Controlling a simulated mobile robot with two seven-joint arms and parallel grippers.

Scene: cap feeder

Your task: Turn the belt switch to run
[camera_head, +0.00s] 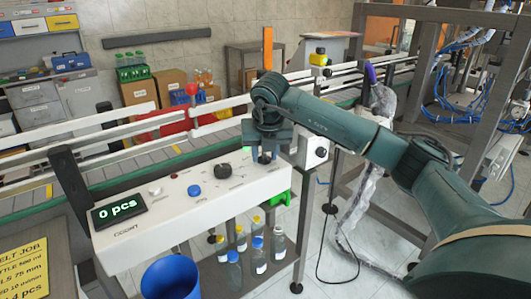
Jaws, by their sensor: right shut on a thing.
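The white control panel (150,225) stands in front of the conveyor, with a black display (119,209) reading "0 pcs". My right gripper (265,158) points down at the panel's right end and is shut on what appears to be the belt switch; the fingers hide it, so its setting cannot be read. Left of the gripper are a black round knob (222,170), a blue round part (194,190), a small red button or lamp (173,176) and a small white knob (155,191). My left gripper is not in view.
The conveyor belt (30,204) with white rails runs behind the panel. Several capped bottles (258,255) stand below it, beside a blue bin (170,278). A yellow job sheet (25,272) lies at lower left. Metal frames stand at right.

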